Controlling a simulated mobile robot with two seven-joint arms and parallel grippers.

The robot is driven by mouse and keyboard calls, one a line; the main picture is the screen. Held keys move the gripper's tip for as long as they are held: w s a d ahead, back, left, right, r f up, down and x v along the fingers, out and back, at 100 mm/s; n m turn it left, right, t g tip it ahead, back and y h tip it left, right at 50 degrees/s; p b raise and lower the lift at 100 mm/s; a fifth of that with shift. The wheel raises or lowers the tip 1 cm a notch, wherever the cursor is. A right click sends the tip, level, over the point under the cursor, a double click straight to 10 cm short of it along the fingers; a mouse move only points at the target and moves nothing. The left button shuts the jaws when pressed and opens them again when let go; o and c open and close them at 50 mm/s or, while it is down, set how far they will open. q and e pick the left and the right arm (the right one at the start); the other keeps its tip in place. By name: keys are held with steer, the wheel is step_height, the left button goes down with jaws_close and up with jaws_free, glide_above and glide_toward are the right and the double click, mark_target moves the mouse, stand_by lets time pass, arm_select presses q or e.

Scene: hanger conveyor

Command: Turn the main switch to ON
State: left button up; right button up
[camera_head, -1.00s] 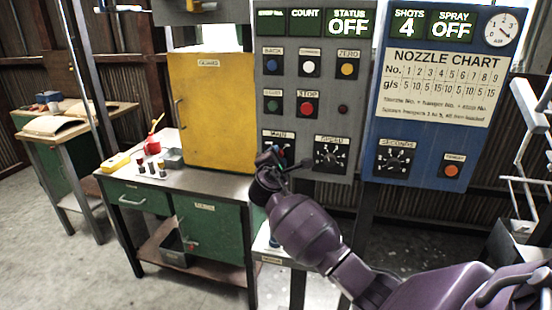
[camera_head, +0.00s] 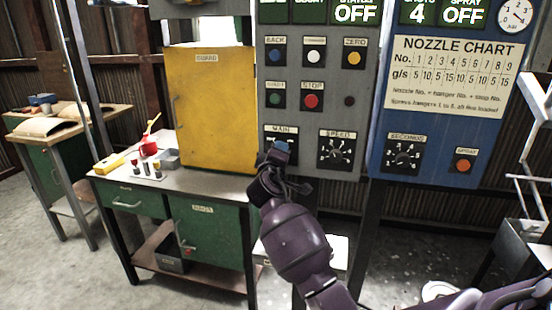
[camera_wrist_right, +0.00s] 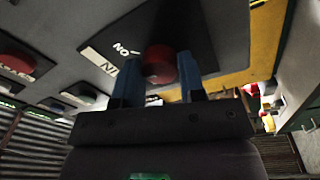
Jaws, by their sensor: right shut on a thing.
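The main switch plate, labelled MAIN (camera_head: 281,131), is at the lower left of the grey control panel in the head view. My right gripper (camera_head: 280,152) is in front of it and hides most of the switch. In the right wrist view, a round red switch knob (camera_wrist_right: 160,62) sits between the blue fingertips of my right gripper (camera_wrist_right: 162,82), which is shut on it. White lettering, seen upside down, is beside the knob on a black plate. The status display (camera_head: 355,12) reads OFF. My left gripper is out of view.
The speed dial (camera_head: 335,150) is right of the main switch, with the red stop button (camera_head: 311,101) above. A yellow guard (camera_head: 210,110) stands just left of the panel. A blue spray panel (camera_head: 440,110) is on the right. A green workbench (camera_head: 215,235) stands below left.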

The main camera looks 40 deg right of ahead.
steer(key=m+b, duration=0.1)
steer(key=m, duration=0.3)
steer(key=m+b, duration=0.2)
steer(key=m, duration=0.1)
steer(key=shift+f+m+g+h+b, duration=0.15)
steer(key=shift+m+g+h+b, duration=0.15)
steer(key=shift+m+h, duration=0.1)
stand_by(0.3)
steer(key=o, duration=0.9)
steer(key=shift+a, duration=0.1)
